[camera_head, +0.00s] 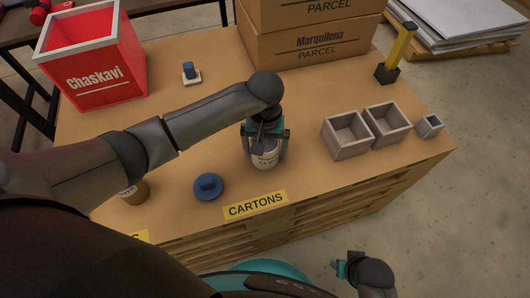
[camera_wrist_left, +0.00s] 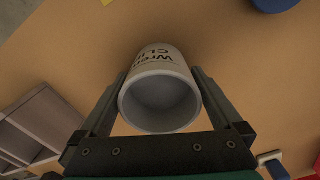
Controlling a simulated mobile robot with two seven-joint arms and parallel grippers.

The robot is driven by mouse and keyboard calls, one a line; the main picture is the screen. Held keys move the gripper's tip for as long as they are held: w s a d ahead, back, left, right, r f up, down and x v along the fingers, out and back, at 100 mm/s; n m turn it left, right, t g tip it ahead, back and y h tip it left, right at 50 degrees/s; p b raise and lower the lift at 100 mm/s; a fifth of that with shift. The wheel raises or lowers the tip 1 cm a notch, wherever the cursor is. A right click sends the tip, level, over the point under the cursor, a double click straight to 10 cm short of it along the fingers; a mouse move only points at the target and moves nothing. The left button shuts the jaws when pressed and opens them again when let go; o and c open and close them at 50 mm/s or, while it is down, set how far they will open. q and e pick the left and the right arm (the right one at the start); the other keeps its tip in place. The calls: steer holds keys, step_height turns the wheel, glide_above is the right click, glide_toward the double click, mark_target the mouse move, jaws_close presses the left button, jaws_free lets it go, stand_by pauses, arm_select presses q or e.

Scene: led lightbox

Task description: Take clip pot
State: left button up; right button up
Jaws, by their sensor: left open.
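The clip pot (camera_head: 266,160) is a white, open-topped cylinder with dark lettering, standing on the wooden table (camera_head: 300,185) near its front edge. In the left wrist view the pot (camera_wrist_left: 160,100) looks empty, with its round mouth facing the camera. My left gripper (camera_head: 265,148) is over the pot from above, with one finger on each side of it. Its fingers (camera_wrist_left: 159,78) are open; whether they touch the wall I cannot tell. My right gripper (camera_head: 342,268) is low in front of the table, away from the pot; its fingers are too small to judge.
A round blue lid-like piece (camera_head: 208,186) lies left of the pot, and a brown container (camera_head: 134,193) is partly hidden by my left arm. Grey open boxes (camera_head: 347,135) stand to the right. Parcel boxes (camera_head: 310,45) and a red Chaskavi bin (camera_head: 95,70) stand behind.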

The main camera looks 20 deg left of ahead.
arm_select(q)
jaws_close()
stand_by(0.9)
